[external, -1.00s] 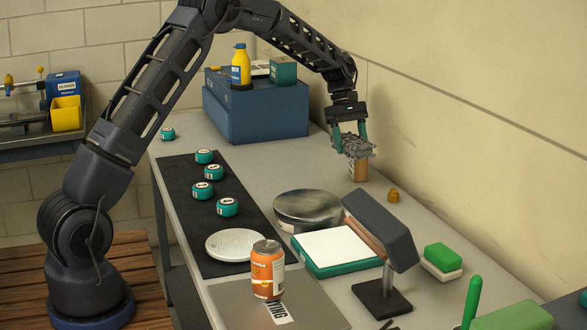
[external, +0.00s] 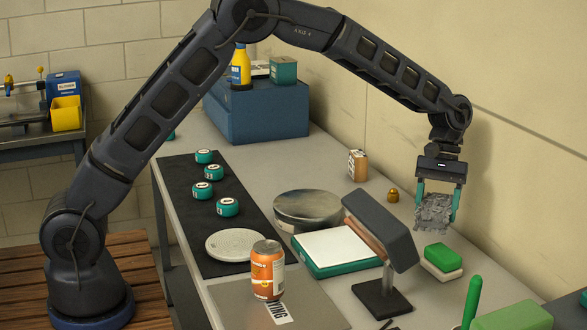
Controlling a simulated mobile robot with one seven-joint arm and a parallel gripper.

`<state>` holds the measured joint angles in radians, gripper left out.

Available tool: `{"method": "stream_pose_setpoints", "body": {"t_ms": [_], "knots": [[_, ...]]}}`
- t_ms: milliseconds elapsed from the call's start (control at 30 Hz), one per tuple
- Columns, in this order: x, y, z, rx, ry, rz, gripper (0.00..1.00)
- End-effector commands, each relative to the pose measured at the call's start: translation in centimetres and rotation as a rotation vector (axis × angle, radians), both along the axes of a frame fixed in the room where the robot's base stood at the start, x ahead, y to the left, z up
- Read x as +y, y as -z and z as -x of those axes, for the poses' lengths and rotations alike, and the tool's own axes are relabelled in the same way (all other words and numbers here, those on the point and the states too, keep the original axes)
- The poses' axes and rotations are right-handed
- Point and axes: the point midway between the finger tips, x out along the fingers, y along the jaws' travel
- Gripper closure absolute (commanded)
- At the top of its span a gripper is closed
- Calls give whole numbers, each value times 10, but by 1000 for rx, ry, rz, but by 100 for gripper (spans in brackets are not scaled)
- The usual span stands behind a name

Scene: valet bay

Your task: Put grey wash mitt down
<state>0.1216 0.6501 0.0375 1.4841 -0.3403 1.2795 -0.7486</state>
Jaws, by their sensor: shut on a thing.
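The grey wash mitt (external: 433,214) is a shaggy grey bundle at the right of the external view, near the wall. My gripper (external: 437,203) is shut on it, with one teal finger on each side. The mitt hangs over the bench (external: 335,190), behind the green sponge block. I cannot tell whether its lower edge touches the bench top.
A green and white block (external: 441,258) is just in front of the mitt. A dark lamp-like stand (external: 382,300) stands to the left. A small brass piece (external: 393,195) and a tan box (external: 358,165) sit behind. An orange can (external: 267,270) stands at the front.

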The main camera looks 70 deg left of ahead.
Motion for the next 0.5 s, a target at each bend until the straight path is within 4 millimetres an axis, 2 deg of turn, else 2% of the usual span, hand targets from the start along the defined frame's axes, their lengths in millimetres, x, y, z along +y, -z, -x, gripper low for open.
{"method": "stream_pose_setpoints", "body": {"t_ms": [33, 100, 300, 500], "knots": [[-22, -9, -1, -4, -47, 2, 62], [-49, -19, -3, -3, -132, 2, 62], [-119, -50, -5, -4, -370, 3, 62], [-180, -78, -1, -4, -584, 3, 62]]}}
